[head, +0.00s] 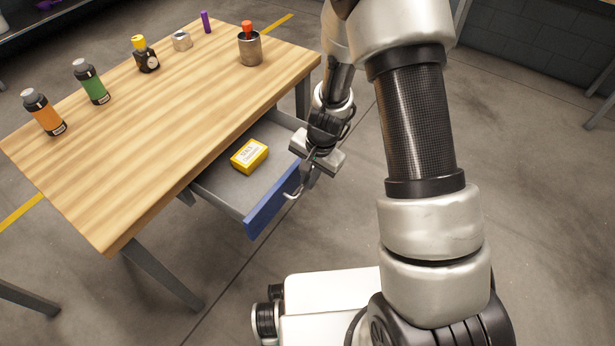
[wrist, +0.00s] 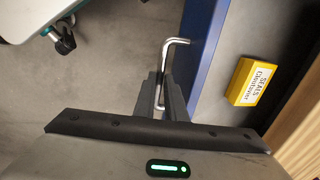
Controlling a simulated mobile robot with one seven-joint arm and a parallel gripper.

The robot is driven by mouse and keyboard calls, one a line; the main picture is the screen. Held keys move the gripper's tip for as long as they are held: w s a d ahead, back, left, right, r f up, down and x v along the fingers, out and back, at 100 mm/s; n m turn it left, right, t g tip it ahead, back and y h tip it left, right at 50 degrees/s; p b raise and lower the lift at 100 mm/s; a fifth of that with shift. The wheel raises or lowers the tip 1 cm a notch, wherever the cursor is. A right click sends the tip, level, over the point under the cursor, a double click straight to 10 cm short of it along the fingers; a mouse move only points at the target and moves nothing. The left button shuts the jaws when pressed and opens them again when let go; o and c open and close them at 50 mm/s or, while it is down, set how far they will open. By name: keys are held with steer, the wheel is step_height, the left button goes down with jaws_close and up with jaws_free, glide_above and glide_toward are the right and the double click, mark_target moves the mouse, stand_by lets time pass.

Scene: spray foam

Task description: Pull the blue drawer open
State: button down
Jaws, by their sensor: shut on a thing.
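The blue drawer (head: 266,212) under the wooden table stands well out from the tabletop, with its grey inside showing. Its blue front also shows in the wrist view (wrist: 202,60). A bent metal handle (head: 292,194) sticks out from the front; it also shows in the wrist view (wrist: 176,42). My gripper (head: 306,184) is at the handle, in front of the drawer. In the wrist view its two fingers (wrist: 161,95) are shut on the handle. A yellow box (head: 249,155) with a white label lies inside the drawer, apart from the gripper.
The wooden table (head: 170,130) holds an orange bottle (head: 44,113), a green bottle (head: 91,82), a dark yellow-capped bottle (head: 146,55), a metal cup (head: 250,50) and small items. Open floor (head: 215,270) lies in front of the drawer.

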steer(key=c, duration=2.1)
jaws_free()
step_height(320, 180, up, 17)
steer(key=s+d+p, duration=0.2)
steer(key=p, duration=0.3)
steer(key=shift+d+p, duration=0.25)
steer(key=shift+p, duration=0.05)
steer(key=shift+r, duration=0.1)
